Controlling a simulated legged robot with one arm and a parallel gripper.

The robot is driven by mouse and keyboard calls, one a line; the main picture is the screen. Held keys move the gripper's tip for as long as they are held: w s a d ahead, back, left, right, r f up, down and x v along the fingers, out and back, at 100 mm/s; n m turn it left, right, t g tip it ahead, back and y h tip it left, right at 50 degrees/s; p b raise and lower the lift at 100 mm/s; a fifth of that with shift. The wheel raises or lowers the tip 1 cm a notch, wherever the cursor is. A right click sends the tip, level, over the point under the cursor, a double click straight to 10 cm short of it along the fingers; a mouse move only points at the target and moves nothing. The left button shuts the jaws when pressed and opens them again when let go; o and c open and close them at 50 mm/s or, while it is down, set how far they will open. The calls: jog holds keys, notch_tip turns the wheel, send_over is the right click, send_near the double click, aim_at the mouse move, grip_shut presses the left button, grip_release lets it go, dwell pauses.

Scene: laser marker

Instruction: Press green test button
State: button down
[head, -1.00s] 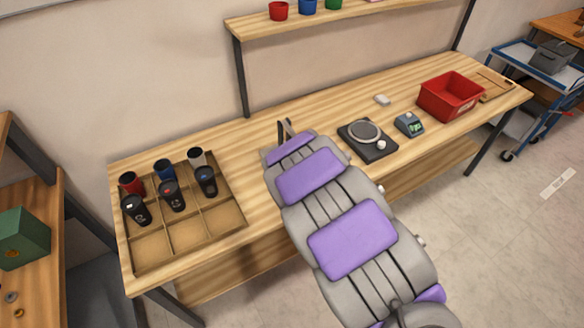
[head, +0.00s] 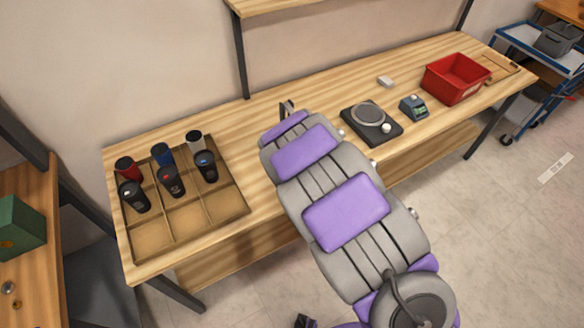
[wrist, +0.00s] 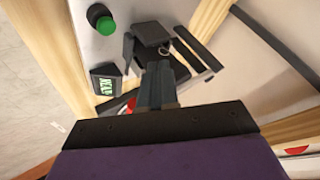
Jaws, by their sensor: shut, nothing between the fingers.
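The green button (wrist: 106,25) is a round green cap on a dark collar, set on a pale grey surface at the top left of the wrist view. My gripper (wrist: 159,68) shows in the lower middle of the wrist view. Its dark fingers are together with nothing between them. The button lies up and to the left of the fingertips, apart from them. In the head view my grey and purple arm hides the button, and I cannot make out the fingertips there.
A small display with green characters (wrist: 105,86) and a dark block (wrist: 153,33) are near the fingers. On the bench stand a divided tray (head: 135,240) with several dark-capped containers, a round-plated device (head: 369,114), a small meter (head: 413,106) and a red bin (head: 456,80).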

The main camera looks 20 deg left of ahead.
jog(key=d+f+b, duration=0.2)
jog(key=f, duration=0.2)
jog(key=shift+d+f+b, duration=0.1)
jog(key=shift+d+b, duration=0.3)
jog(key=shift+a+f+b, duration=0.3)
jog(key=shift+f+b, duration=0.05)
jog(key=shift+f, duration=0.25)
jog(key=shift+a+f+b, duration=0.3)
jog(key=shift+f, duration=0.25)
jog(key=shift+a+f, duration=0.2)
jog(key=shift+a, duration=0.3)
jog(key=shift+d+r, duration=0.25)
jog(key=shift+d, duration=0.65)
jog(key=shift+a+f, duration=0.2)
jog(key=shift+a, duration=0.55)
jog(key=shift+d+r, duration=0.2)
jog(key=shift+d, duration=0.4)
jog(key=shift+a, duration=0.1)
jog(key=shift+a, duration=0.1)
jog(key=shift+a+f, duration=0.15)
jog(key=shift+a, duration=0.1)
